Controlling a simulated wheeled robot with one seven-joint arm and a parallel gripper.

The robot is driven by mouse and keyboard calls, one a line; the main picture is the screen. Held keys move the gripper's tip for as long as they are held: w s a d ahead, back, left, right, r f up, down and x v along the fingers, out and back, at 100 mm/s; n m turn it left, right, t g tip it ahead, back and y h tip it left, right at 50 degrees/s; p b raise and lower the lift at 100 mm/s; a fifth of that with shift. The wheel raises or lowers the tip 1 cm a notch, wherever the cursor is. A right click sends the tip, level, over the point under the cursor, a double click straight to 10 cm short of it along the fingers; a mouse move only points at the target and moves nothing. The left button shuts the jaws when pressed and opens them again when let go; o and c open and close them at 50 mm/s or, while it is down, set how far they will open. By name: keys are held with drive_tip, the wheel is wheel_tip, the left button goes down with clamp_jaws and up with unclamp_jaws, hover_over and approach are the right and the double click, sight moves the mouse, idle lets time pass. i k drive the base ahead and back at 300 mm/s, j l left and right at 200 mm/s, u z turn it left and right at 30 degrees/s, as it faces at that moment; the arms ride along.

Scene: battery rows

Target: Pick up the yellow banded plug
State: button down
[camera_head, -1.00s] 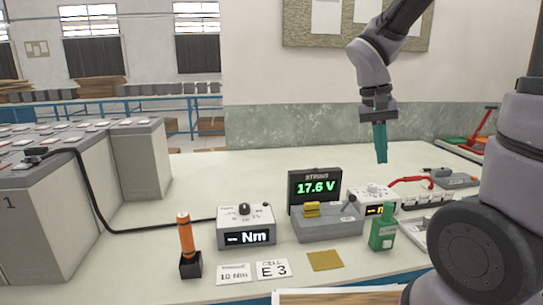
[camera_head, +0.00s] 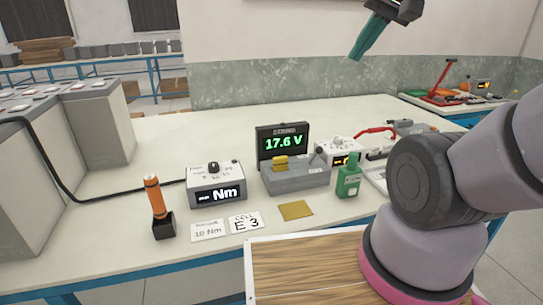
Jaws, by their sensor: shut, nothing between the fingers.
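A small yellow piece (camera_head: 281,163), likely the yellow banded plug, sits on the grey box (camera_head: 298,182) in front of the 17.6 V display. No band can be made out at this size. My gripper (camera_head: 357,55) has teal fingers that are shut and empty. It hangs high at the top of the view, above and to the right of the yellow piece and well apart from it.
The display (camera_head: 282,144) stands behind the grey box. A green bottle (camera_head: 348,180) is to its right and an Nm meter (camera_head: 216,184) to its left. An orange-handled tool (camera_head: 155,197) stands in a black holder. A yellow square (camera_head: 295,210) lies in front.

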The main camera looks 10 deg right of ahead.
sight(279, 164)
drive_tip(key=j+z, duration=0.1)
drive_tip(key=j, duration=0.45)
drive_tip(key=k+j, duration=0.1)
drive_tip(key=j, duration=0.4)
drive_tip(key=j+z, duration=0.15)
drive_tip(key=j, duration=0.4)
drive_tip(key=k+j+z, duration=0.1)
drive_tip(key=j, duration=0.4)
